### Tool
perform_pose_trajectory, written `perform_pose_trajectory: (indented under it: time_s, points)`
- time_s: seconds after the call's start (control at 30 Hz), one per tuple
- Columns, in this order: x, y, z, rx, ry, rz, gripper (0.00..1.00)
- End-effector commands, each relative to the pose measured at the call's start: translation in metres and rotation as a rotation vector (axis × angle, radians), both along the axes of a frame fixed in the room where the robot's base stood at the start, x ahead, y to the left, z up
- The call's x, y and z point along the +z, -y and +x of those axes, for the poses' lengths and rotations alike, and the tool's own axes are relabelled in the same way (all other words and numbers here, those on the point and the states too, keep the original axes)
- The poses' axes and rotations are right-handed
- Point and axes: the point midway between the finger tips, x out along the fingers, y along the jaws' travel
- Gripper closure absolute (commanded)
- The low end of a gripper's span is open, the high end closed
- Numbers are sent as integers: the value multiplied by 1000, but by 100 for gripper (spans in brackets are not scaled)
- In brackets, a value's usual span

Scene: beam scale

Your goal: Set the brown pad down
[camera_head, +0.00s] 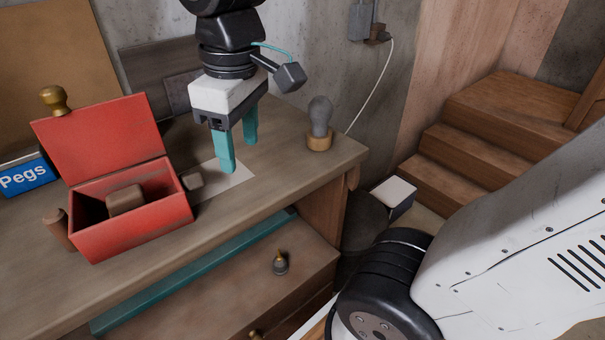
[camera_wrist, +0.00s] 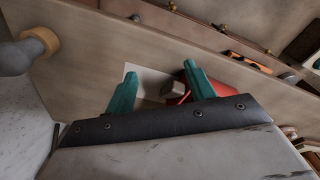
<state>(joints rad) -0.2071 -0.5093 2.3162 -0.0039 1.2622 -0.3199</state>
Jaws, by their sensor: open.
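My gripper (camera_head: 239,156) is open over the workbench, its teal fingers pointing down above a pale sheet (camera_head: 232,178). Nothing shows between the fingers. A larger brown block (camera_head: 125,200) lies inside the red box, whose lid stands open.
A grey bulb-shaped thing on a wooden base (camera_head: 319,138) stands near the bench's right end. A brass-knobbed thing (camera_head: 55,98) shows behind the lid, and a blue Pegs sign (camera_head: 26,176) at left. Bare bench lies right of the sheet.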

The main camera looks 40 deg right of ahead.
Motion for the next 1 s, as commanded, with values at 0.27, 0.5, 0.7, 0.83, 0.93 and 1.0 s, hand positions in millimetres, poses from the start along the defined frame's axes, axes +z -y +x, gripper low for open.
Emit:
perform_pose_trajectory:
  time_s: [0.27,0.5,0.7,0.83,0.93,1.0]
  points:
    - [-46,46,-72,-474,37,31,46]
    - [-52,56,-79,-534,41,36,46]
    - [-52,56,-79,-531,40,35,46]
    - [-52,56,-79,-530,40,35,46]
    - [-52,56,-79,-529,40,35,46]
    - [-52,56,-79,-529,40,35,46]
